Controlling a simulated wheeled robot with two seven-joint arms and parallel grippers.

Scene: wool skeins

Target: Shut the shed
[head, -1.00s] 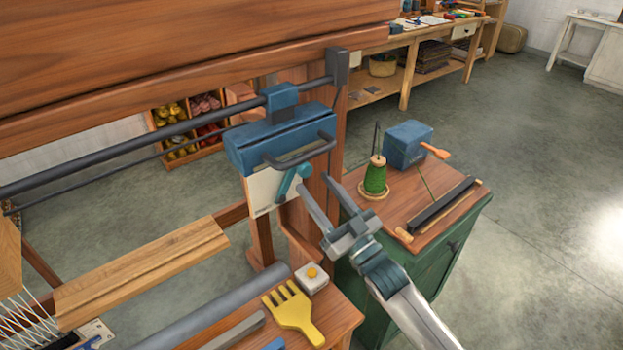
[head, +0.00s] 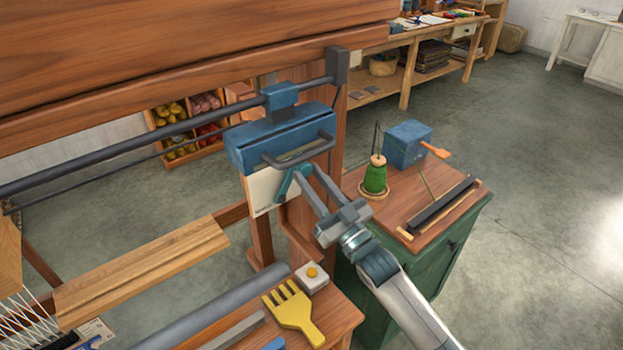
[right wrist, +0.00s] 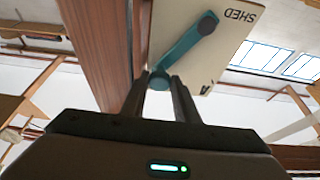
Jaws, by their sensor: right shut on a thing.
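The teal shed lever (head: 287,183) is on a pale plate (head: 262,190) on the loom's wooden post, below a blue carriage. In the right wrist view the plate (right wrist: 225,45) reads SHED upside down, and the lever (right wrist: 184,47) runs from a dark round pivot to a rounded knob. My right gripper (head: 308,172) reaches the lever from the lower right. In the right wrist view its fingers (right wrist: 160,88) are shut on the knob, one on each side. My left gripper is not in view.
The blue carriage (head: 280,140) with its dark handle is just above the lever. A green cabinet (head: 455,215) stands right of the post, bearing a green yarn cone (head: 375,177) and a blue box (head: 407,145). A yellow comb (head: 295,312) lies on the loom's front board.

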